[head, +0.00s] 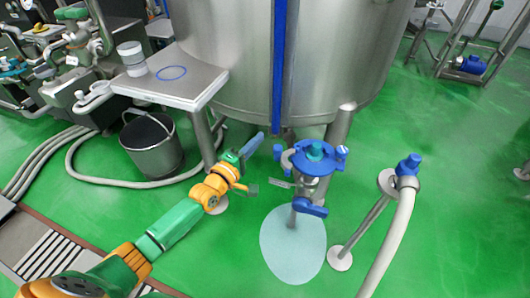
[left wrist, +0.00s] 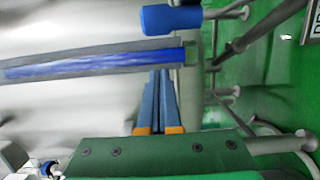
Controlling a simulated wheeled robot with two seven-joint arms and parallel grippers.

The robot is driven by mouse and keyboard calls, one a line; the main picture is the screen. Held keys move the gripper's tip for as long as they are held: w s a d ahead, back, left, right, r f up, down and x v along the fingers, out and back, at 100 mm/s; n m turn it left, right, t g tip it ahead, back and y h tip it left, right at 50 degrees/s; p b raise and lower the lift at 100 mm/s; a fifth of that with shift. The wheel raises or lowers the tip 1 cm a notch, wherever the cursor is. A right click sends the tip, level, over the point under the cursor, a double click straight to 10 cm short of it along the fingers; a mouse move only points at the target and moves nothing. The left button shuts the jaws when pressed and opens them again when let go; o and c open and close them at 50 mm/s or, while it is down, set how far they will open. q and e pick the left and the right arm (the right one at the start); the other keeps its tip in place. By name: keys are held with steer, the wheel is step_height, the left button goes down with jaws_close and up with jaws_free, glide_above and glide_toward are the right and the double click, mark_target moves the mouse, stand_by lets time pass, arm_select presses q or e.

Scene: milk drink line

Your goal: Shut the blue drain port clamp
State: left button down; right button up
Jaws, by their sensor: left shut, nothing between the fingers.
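The drain port fitting under the tank shows in the head view, with a blue clamp (head: 315,155) around its top, a teal cap in the middle and a blue lever-like part (head: 311,208) lower down. I cannot tell whether the clamp is fully closed. My left gripper (head: 256,141) is to the left of the clamp, apart from it, with blue fingers pointing up and right. In the left wrist view its fingers (left wrist: 160,74) are together and empty. A blue cylindrical part (left wrist: 171,19) shows beyond them; I cannot tell which part it is. My right gripper is out of view.
The steel tank (head: 235,60) with a blue vertical strip (head: 279,70) stands behind the fitting. A small table (head: 195,88) and a bucket (head: 152,147) are at left. A hose with a blue end (head: 408,164) stands at right.

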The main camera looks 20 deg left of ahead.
mark_target(283, 154)
arm_select(q)
steer(key=s+d+p, duration=0.2)
steer(key=d, duration=0.1)
steer(key=shift+d+p, duration=0.2)
steer(key=shift+p, duration=0.15)
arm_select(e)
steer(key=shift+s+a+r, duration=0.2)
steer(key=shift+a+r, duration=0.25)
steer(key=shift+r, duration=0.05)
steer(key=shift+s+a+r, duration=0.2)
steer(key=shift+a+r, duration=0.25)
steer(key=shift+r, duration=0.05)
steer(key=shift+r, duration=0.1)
